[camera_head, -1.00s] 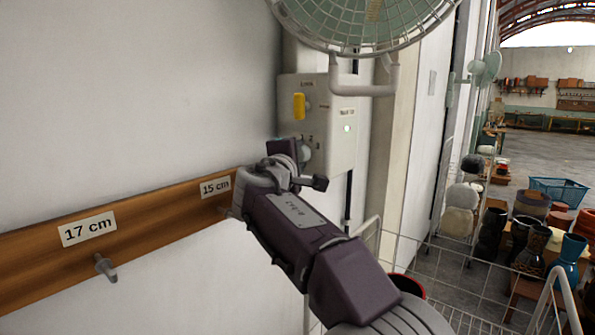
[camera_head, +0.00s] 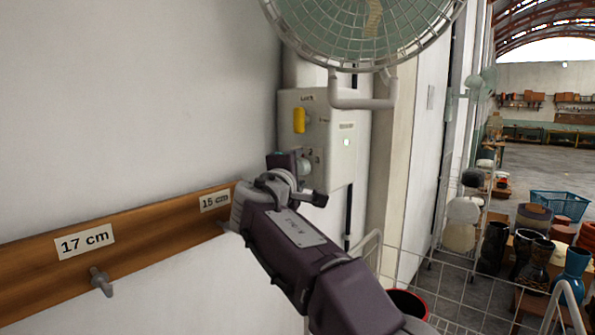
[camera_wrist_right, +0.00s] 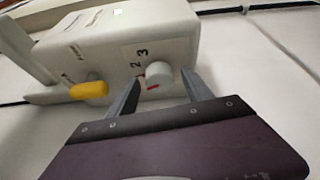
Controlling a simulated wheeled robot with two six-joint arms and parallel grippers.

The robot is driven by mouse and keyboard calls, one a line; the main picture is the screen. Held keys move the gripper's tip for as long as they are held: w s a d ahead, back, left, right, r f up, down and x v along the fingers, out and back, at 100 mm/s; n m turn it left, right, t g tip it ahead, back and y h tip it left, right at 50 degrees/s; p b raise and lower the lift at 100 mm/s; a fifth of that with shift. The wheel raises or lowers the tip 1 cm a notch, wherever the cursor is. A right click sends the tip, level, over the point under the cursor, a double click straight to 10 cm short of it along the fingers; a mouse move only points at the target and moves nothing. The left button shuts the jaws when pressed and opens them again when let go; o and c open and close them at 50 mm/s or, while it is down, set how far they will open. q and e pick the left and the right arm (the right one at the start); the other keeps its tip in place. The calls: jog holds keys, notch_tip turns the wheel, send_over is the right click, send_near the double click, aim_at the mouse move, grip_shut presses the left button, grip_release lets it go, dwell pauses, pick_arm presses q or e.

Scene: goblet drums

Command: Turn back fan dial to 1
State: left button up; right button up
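The fan's control box (camera_head: 340,112) is off-white and fixed to the wall under the fan (camera_head: 365,22). Its pale round dial (camera_wrist_right: 160,72) has a red mark at the lower edge, toward the left in the right wrist view. The numbers 2 and 3 show beside it; a 1 is partly hidden by a finger. The dial also shows in the head view (camera_head: 304,167), partly covered by my gripper. My right gripper (camera_wrist_right: 161,76) is open, its fingertips on either side of the dial; I cannot tell whether they touch it. My left gripper is out of view.
A yellow switch (camera_head: 299,120) sits above the dial on the same box. A wooden rail (camera_head: 140,226) with labels and a peg runs along the wall at left. A wire cart (camera_head: 440,270) and several drums (camera_head: 530,255) stand at right.

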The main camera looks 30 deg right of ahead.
jog(key=b+v, duration=0.2)
jog(key=v, duration=0.6)
jog(key=shift+s+a+b, duration=0.2)
jog(key=shift+a+b, duration=0.1)
